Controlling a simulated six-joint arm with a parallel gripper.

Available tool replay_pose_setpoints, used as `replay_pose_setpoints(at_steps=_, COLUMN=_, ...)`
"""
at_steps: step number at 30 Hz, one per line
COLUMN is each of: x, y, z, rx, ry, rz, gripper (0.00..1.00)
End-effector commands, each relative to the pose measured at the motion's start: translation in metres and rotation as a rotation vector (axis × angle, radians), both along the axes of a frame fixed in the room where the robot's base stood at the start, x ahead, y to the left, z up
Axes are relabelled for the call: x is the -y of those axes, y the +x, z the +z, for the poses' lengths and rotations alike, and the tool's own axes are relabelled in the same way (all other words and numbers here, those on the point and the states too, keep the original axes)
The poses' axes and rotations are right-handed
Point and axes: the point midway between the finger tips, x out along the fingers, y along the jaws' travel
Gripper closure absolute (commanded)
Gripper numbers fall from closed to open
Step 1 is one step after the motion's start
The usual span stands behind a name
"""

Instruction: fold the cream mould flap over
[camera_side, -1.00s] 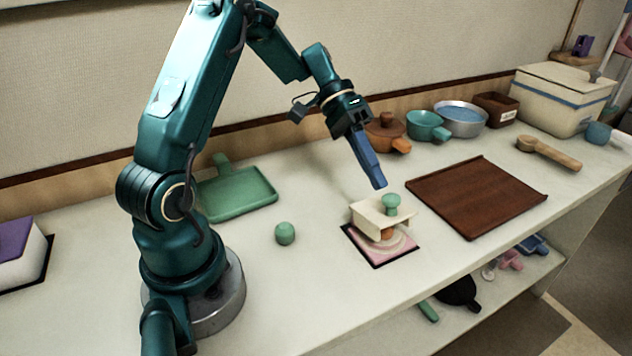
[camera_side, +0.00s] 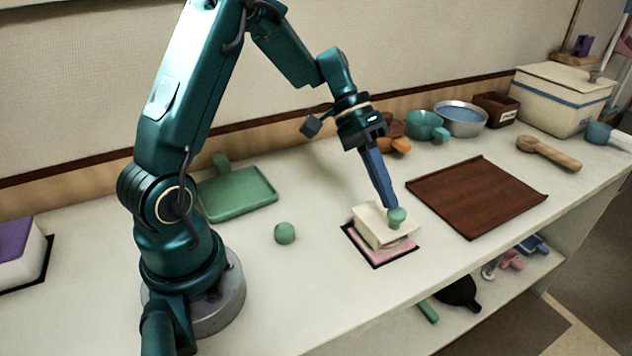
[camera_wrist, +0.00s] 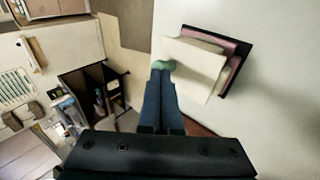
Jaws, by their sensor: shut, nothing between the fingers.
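The cream mould flap (camera_side: 372,226) stands tilted above the pink mould base (camera_side: 398,248), over its dark-edged mat (camera_side: 376,262). Its green knob (camera_side: 397,217) faces the front right. In the wrist view the flap (camera_wrist: 196,68) covers much of the pink base (camera_wrist: 236,68), and the green knob (camera_wrist: 160,64) is partly behind my fingertips. My gripper (camera_side: 392,203) is shut and empty, its blue fingers pointing down at the knob. The tips seem to touch the knob or lie just beside it. What lies under the flap is hidden.
A brown tray (camera_side: 475,196) lies close to the right of the mould. A small green ball (camera_side: 285,233) and a green tray (camera_side: 238,194) are to the left. Pots and bowls (camera_side: 427,125) line the back. The counter's front edge is close to the mould.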

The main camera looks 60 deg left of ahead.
Motion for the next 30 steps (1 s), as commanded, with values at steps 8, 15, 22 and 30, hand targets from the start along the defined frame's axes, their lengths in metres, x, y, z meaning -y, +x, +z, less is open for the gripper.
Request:
replay_pose_setpoints(at_steps=8, x=-0.002, y=0.000, z=0.002, rx=0.002, ry=-0.001, rz=0.000, gripper=1.00)
replay_pose_setpoints(at_steps=15, x=-0.021, y=-0.003, z=0.031, rx=0.008, ry=0.003, rz=0.004, gripper=1.00)
replay_pose_setpoints(at_steps=22, x=-0.049, y=-0.009, z=0.075, rx=0.007, ry=0.004, rz=0.004, gripper=1.00)
replay_pose_setpoints(at_steps=30, x=-0.069, y=-0.015, z=0.107, rx=0.002, ry=0.001, rz=0.002, gripper=1.00)
